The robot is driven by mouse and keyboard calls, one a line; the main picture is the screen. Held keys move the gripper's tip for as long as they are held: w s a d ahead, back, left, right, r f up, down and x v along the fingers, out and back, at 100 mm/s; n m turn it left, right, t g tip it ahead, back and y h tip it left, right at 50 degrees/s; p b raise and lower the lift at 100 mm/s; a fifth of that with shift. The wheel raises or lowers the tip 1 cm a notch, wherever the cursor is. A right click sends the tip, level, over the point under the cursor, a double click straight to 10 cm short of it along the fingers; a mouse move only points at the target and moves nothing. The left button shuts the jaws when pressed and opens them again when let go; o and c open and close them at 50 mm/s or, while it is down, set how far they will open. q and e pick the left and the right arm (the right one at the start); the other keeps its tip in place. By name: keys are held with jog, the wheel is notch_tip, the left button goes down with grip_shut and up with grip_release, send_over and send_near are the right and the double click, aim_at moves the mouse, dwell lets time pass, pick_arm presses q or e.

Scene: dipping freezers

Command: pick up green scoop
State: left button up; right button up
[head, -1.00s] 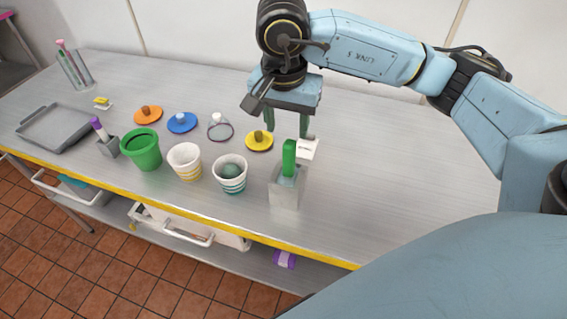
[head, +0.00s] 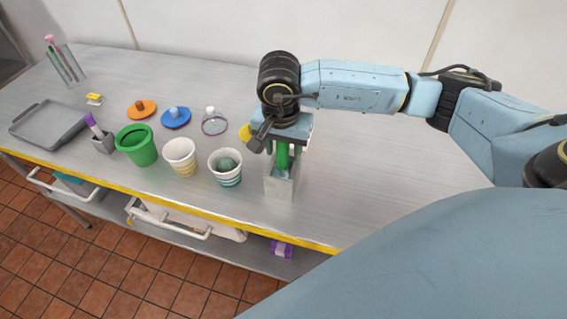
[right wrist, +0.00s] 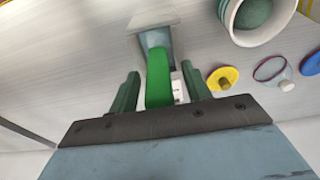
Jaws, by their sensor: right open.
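The green scoop (head: 283,157) stands with its green handle up in a grey square holder (head: 280,188) near the table's front edge. In the right wrist view the green handle (right wrist: 159,78) lies between the two green fingers of my right gripper (right wrist: 156,92), with a gap on both sides. In the head view my right gripper (head: 284,155) is over the holder, with its fingers around the handle. It is open. The scoop's lower end is hidden inside the holder. My left gripper is not in view.
A white striped cup (head: 226,168) with a round ball stands left of the holder, beside another white cup (head: 181,158) and a green cup (head: 137,146). Several coloured lids lie behind them. The table right of the holder is clear.

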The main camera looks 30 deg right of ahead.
grip_shut()
jog(key=shift+r, duration=0.1)
notch_tip(320, 180, up, 18)
jog(key=shift+b, duration=0.3)
dwell(0.5)
jog(key=c, duration=0.8)
grip_release()
grip_shut()
